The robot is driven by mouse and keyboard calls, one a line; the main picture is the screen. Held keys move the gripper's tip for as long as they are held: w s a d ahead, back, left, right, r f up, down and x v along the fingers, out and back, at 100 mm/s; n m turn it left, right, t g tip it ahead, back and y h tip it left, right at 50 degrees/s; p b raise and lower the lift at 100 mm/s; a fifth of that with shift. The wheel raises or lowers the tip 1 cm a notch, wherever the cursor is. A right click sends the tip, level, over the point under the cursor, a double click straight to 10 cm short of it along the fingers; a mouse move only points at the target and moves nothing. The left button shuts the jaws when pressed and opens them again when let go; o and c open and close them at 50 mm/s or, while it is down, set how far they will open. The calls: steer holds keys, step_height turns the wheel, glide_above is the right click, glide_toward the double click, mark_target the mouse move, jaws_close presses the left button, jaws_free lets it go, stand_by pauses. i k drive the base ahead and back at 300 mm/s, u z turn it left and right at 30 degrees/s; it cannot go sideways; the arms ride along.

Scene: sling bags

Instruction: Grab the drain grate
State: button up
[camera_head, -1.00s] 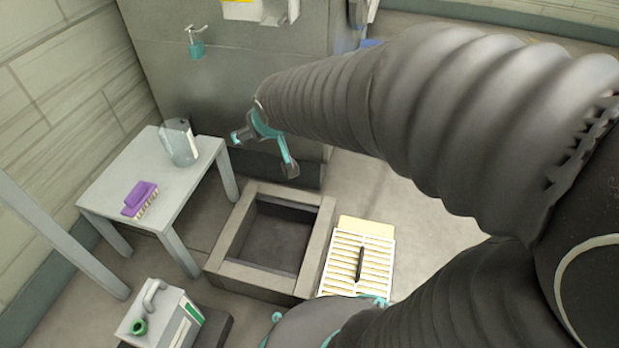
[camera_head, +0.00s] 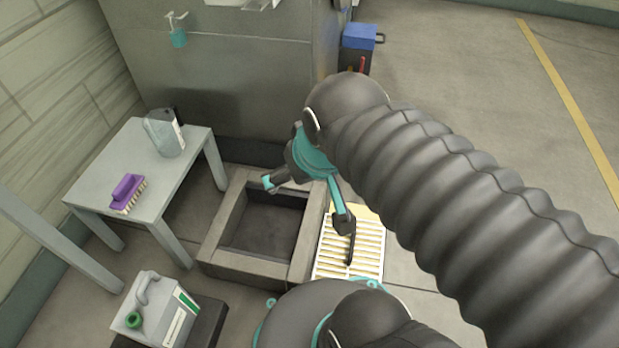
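The drain grate (camera_head: 370,251) is a pale slatted panel with a dark bar handle (camera_head: 349,247) along its middle. It lies on the floor just right of a square grey drain frame (camera_head: 212,232). My gripper (camera_head: 306,203) is open, with its teal and dark fingers spread wide. In the picture, one fingertip is over the frame's opening and the other overlaps the upper end of the handle. I cannot tell whether that fingertip touches it. Nothing shows between the fingers. My arm covers part of the view to the right of the grate.
A white canister (camera_head: 155,309) stands front left on a dark base. A blue-lidded box (camera_head: 359,37) is at the back. Open floor extends right.

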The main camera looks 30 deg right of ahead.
mark_target(351, 254)
steer(key=u, duration=0.85)
steer(key=k, duration=1.4)
steer(key=z, duration=0.95)
steer(key=i, duration=0.5)
steer(key=u, duration=0.05)
